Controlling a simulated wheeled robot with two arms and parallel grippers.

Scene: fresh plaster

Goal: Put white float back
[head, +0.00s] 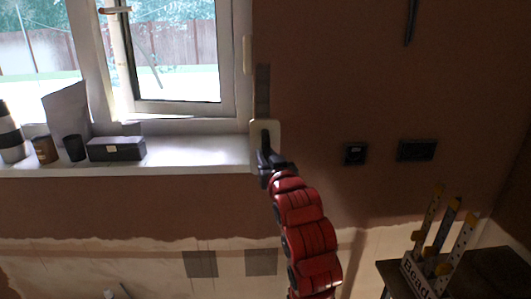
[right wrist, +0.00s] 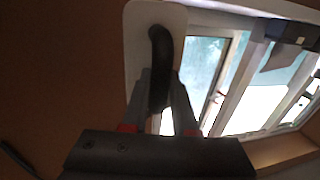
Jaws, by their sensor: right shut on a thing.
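The white float (head: 272,128) is a pale plate with rounded corners and a dark handle. In the head view it is upright at the right end of the window sill, in front of the wall beside the window. My right gripper (head: 265,152) is shut on its dark handle. In the right wrist view the float (right wrist: 140,45) fills the upper middle, and the fingers of my right gripper (right wrist: 160,95) close on the handle from both sides. I cannot tell whether the plate touches the wall. My left gripper is not in view.
The window sill (head: 195,152) holds a dark box (head: 116,149), a black cup (head: 75,148) and a brown pot (head: 45,150). Two dark sockets (head: 355,153) (head: 416,150) are on the wall. At the lower right, a dark table (head: 480,272) carries a box with several upright yellow-tipped tools (head: 449,226).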

